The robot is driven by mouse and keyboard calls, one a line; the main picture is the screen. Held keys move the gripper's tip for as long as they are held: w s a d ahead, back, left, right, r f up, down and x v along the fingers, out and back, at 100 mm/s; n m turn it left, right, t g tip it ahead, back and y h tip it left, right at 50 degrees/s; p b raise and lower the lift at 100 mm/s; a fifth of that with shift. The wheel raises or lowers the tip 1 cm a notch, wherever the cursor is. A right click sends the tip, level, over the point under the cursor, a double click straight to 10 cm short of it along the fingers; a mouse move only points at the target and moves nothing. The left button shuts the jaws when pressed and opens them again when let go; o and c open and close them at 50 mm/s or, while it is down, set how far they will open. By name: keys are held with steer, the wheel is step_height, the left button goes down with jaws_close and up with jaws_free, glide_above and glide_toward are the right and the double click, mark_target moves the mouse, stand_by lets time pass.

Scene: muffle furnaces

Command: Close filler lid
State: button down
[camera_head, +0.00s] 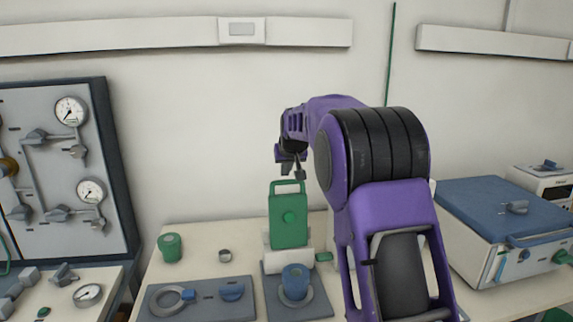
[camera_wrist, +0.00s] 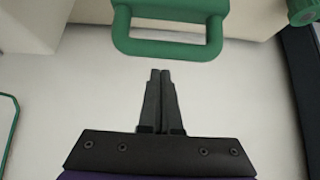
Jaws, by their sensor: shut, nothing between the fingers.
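A green upright plate with a loop handle (camera_head: 289,216), which looks like the filler lid, stands raised on a white base at the middle of the bench. Its green handle (camera_wrist: 170,48) also shows at the top of the wrist view. My gripper (camera_head: 299,174) is above the handle in the head view. In the wrist view my gripper's fingers (camera_wrist: 160,72) are together and empty, with a small gap between their tips and the handle. A blue cylinder (camera_head: 295,281) stands on a grey plate in front of the green plate.
A green cylinder (camera_head: 170,247) and a small metal ring (camera_head: 225,256) lie on the bench to the left. A grey panel (camera_head: 201,300) with a ring and a blue knob is at front left. A blue-topped box (camera_head: 510,222) stands at right. A gauge panel (camera_head: 65,170) is at far left.

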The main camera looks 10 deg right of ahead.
steer(key=shift+s+r, duration=0.1)
steer(key=shift+s, duration=1.55)
steer(key=shift+b, duration=0.4)
